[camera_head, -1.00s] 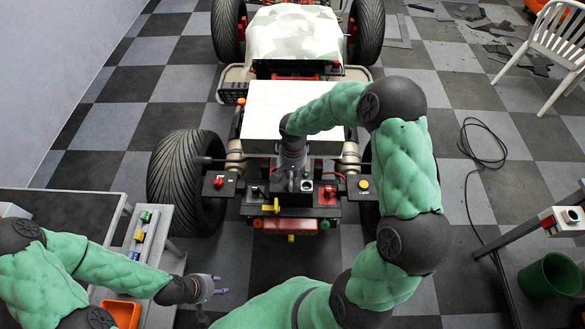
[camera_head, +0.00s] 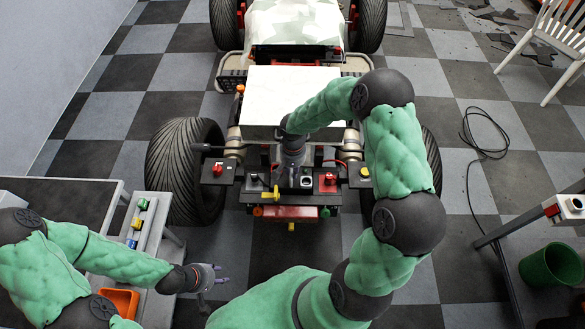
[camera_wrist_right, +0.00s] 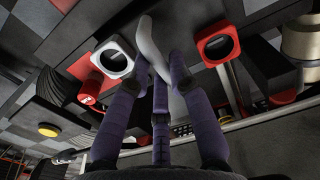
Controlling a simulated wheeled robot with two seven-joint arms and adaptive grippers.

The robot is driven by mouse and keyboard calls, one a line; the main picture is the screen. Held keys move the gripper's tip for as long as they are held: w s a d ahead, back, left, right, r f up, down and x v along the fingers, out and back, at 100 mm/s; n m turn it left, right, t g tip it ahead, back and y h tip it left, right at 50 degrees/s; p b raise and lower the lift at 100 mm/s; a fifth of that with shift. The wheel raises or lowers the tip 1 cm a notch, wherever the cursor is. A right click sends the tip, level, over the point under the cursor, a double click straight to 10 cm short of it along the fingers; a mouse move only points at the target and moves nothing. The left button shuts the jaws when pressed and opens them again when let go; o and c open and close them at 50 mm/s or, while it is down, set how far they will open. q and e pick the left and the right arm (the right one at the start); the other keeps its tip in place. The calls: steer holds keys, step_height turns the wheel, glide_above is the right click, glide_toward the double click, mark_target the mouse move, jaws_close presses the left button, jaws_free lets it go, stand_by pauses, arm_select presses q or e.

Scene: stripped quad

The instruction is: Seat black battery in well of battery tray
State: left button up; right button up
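My right gripper (camera_head: 293,168) points down at the rear of the stripped quad. In the right wrist view its purple fingers (camera_wrist_right: 163,62) close around a grey strap-like handle (camera_wrist_right: 148,38). The black battery (camera_head: 291,183) appears to be the dark body under this gripper, mostly hidden by it. A white block with a round hole (camera_wrist_right: 112,57) and a red one (camera_wrist_right: 218,43) flank the fingers. The battery tray (camera_head: 272,198) is the dark rear frame around it; its well is hidden, so I cannot tell the seating depth. My left gripper (camera_head: 208,279) is open and empty, away from the quad.
A white box (camera_head: 285,90) stands in front of the tray, between large tyres (camera_head: 185,165). A red knob (camera_head: 218,170) and a yellow knob (camera_head: 365,171) sit on the side plates. The left bench carries an orange bin (camera_head: 120,302). A green bucket (camera_head: 550,266) stands at right.

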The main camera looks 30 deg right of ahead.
steer(key=o, duration=0.3)
steer(key=shift+r, duration=0.1)
step_height(320, 180, up, 12)
steer(key=p, duration=0.4)
steer(key=shift+s, duration=0.1)
stand_by(0.5)
